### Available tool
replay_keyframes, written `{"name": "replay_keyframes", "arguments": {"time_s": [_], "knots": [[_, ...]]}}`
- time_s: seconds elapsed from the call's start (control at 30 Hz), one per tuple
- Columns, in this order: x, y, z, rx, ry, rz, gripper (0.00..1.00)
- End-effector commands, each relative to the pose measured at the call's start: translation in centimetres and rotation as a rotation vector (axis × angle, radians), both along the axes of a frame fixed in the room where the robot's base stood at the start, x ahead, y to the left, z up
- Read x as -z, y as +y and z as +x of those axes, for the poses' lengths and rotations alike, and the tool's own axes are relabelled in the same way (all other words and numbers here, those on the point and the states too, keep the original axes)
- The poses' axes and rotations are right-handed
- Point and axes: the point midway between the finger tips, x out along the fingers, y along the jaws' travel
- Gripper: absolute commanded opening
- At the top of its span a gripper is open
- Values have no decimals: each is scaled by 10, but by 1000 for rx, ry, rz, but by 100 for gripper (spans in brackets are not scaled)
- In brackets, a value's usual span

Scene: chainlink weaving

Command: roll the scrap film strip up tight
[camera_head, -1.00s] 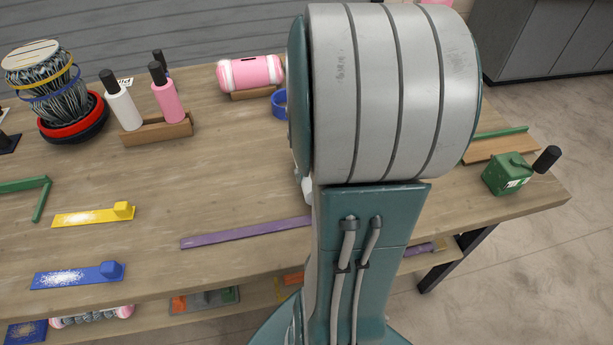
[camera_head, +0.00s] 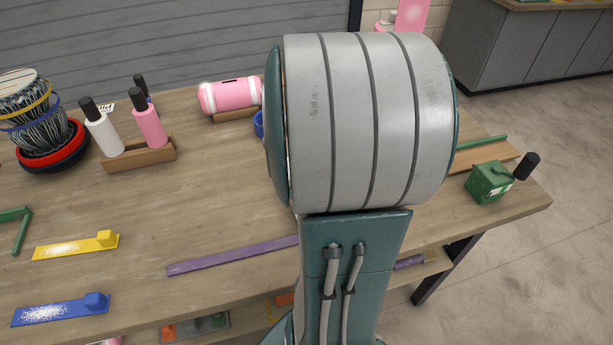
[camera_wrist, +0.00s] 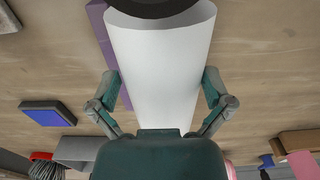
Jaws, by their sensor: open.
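A long flat purple strip (camera_head: 232,256), likely the film strip, lies on the table left of my arm. Its right end is hidden behind the arm. Part of the purple strip also shows in the wrist view (camera_wrist: 104,35), left of a large white tapered body (camera_wrist: 160,60) with a dark top. I cannot tell what this white body is. My gripper (camera_wrist: 161,85) is open, with one finger on each side of the white body. I cannot tell whether the fingers touch it. The gripper is hidden behind the arm in the head view.
The table (camera_head: 215,195) holds a yellow piece (camera_head: 72,247), a blue piece (camera_head: 58,311), a rack (camera_head: 140,156) with white and pink bottles, a drum (camera_head: 42,120) and a pink roll (camera_head: 230,96). A green box (camera_head: 489,182) stands near the right edge.

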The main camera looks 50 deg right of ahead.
Motion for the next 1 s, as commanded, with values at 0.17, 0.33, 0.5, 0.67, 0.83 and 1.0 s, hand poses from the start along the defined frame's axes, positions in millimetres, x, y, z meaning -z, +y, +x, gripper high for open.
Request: {"name": "replay_keyframes", "arguments": {"time_s": [0.17, 0.33, 0.5, 0.67, 0.83, 1.0], "knots": [[-36, -1, 1, 0, -5, -5, 100], [-71, -1, 1, 0, -4, -6, 100], [-98, -1, 1, 0, -3, -3, 100], [-109, -1, 0, 0, -1, -2, 100], [-110, -1, 0, 0, 0, 0, 100], [-114, 14, 7, -38, -19, -20, 100]]}}
